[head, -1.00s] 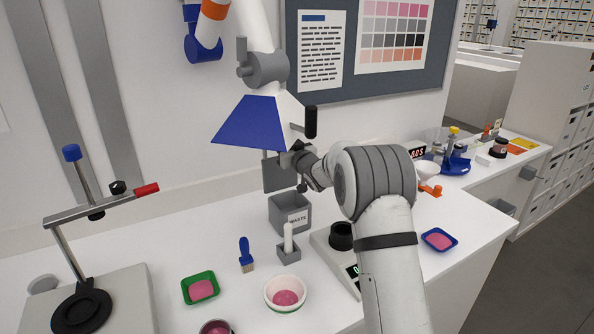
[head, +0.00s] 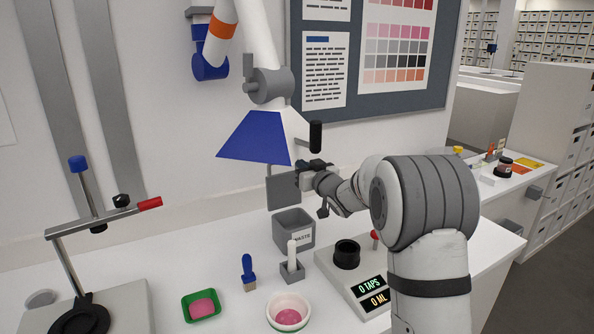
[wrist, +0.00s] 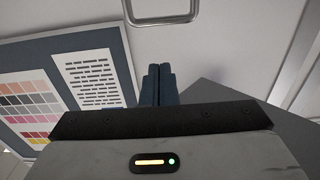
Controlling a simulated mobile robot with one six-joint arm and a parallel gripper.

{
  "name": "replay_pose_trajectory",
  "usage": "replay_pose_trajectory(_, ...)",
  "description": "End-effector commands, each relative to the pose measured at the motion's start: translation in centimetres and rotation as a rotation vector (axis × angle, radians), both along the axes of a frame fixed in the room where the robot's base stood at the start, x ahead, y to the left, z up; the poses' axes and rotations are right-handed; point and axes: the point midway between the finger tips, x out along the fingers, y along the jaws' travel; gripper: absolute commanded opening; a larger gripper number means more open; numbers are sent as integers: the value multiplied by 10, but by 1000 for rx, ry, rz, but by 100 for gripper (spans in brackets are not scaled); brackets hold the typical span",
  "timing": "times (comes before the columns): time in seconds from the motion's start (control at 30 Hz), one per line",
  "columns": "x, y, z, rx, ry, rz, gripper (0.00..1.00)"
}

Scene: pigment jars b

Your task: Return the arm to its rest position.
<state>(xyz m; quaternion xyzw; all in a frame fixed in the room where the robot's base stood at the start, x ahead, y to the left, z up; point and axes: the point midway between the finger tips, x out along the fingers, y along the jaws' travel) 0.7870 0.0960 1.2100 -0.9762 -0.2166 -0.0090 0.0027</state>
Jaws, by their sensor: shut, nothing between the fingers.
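My gripper (wrist: 158,84) is in the wrist view with its two dark fingers close together, shut and empty. In the head view my gripper (head: 318,205) is small and partly hidden by my own wrist, raised above the bench near the blue-trimmed extraction hood (head: 255,138). My arm runs up from the lower right and bends toward the hood. Nothing is held. The wrist view faces the wall board (wrist: 85,85) and a metal handle or frame (wrist: 160,12).
A stand (head: 65,260) is at left.

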Motion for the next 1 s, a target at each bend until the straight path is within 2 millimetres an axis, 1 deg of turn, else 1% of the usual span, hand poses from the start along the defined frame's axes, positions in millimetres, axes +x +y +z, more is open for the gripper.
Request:
replay_pose_trajectory(0.03,-9,-4,3,-1,-4,-1,0)
replay_pose_trajectory(0.1,-18,-9,5,-1,-4,0,0)
replay_pose_trajectory(0.2,-29,-14,9,0,-3,-1,0)
replay_pose_trajectory(0.43,-44,-23,14,-10,14,-23,0)
replay_pose_trajectory(0.47,-47,-26,15,-16,25,-39,0)
replay_pose_trajectory(0.57,-65,-42,16,-54,93,-127,0)
replay_pose_trajectory(0.67,-99,-66,11,-104,215,-246,0)
replay_pose_trajectory(0.7,-116,-75,6,-124,272,-292,0)
replay_pose_trajectory(0.77,-145,-88,-2,-154,365,-351,0)
replay_pose_trajectory(0.8,-167,-95,-10,-171,432,-386,0)
replay_pose_trajectory(0.87,-201,-105,-21,-195,533,-429,0)
replay_pose_trajectory(0.9,-226,-109,-30,-211,606,-448,0)
replay_pose_trajectory(0.97,-264,-114,-44,-230,717,-468,0)
replay_pose_trajectory(1.0,-291,-115,-53,-241,791,-476,0)
